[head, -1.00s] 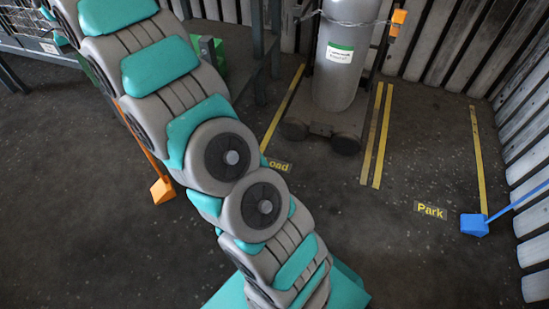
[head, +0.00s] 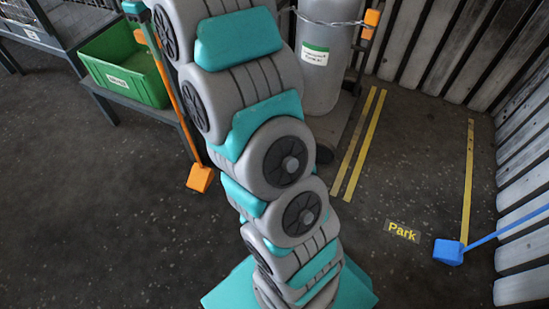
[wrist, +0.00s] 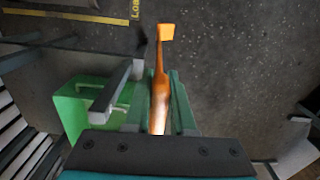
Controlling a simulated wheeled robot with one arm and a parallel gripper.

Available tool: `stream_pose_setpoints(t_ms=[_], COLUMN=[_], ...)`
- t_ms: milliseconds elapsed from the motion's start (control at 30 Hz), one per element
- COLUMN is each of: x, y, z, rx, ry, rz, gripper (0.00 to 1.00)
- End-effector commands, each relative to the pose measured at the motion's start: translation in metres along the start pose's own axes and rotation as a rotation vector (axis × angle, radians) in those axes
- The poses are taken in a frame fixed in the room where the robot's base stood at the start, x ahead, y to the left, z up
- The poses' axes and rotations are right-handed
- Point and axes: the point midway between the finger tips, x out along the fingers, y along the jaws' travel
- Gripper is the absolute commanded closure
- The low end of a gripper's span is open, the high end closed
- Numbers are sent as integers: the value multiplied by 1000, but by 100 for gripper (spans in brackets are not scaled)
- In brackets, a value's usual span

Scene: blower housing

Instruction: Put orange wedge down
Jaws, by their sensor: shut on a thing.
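The orange wedge (head: 200,178) is a small orange block at the lower end of a long orange handle. In the head view it hangs left of my arm, in front of the green bin's right side. In the wrist view the block (wrist: 167,32) is at the far end of the handle, over dark floor. My gripper (wrist: 160,85) is shut on the handle. In the head view the gripper is only partly visible at the top left. I cannot tell whether the block touches the floor.
A green bin (head: 125,72) sits on a low dark shelf at left, close to the handle. A grey cylinder (head: 322,60) stands on a cart behind my arm. A blue wedge (head: 448,252) lies near yellow floor lines and the "Park" label (head: 401,231). Floor at lower left is clear.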

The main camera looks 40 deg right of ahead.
Motion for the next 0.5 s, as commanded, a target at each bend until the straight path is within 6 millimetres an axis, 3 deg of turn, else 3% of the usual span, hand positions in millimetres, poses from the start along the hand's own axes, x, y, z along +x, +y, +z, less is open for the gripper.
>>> stream_pose_setpoints(t_ms=[500], x=[6], y=[4], z=[95], rx=[-820], ry=[1], rz=[-6], gripper=[100])
